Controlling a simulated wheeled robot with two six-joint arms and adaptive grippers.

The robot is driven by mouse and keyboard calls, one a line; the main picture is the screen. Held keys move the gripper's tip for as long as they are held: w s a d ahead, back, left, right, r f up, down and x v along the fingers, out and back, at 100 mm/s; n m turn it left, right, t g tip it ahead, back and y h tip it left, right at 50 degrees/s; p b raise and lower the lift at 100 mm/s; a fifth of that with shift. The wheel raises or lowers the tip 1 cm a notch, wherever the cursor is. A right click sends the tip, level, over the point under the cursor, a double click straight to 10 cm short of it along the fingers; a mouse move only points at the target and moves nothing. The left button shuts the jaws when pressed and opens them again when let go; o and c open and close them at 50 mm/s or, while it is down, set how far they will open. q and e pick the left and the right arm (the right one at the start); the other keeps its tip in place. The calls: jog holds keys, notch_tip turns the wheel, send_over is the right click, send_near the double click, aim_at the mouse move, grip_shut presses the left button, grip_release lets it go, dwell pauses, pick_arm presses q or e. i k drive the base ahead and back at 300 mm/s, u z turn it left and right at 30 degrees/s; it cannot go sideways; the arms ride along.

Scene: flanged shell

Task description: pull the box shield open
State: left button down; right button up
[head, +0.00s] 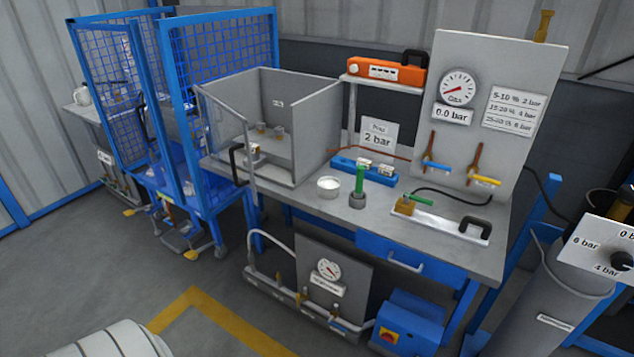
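The box (316,115) is a grey, open-topped enclosure at the left of the workbench. Its see-through shield is a thin panel with a grey frame (224,102) at the front left. A black handle (237,166) sits on the shield's side. The upright edge of the shield seems to stand apart from the box's right wall, but I cannot tell exactly how far it is swung. Small brass-coloured parts (262,130) are inside the box. Neither of my grippers shows in the head view, and nothing is seen touching the handle.
The workbench (420,245) holds a white cup (328,186), a green-topped part (358,187), a blue block (352,166) and a white tray (440,222). A gauge panel (490,110) stands behind. A blue mesh cage (222,60) is left of the box. Floor in front is partly clear.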

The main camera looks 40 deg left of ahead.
aim_at(244, 128)
jog(key=z, duration=0.35)
jog(key=i, duration=0.75)
jog(key=u, duration=0.8)
jog(key=i, duration=0.95)
jog(key=u, duration=0.95)
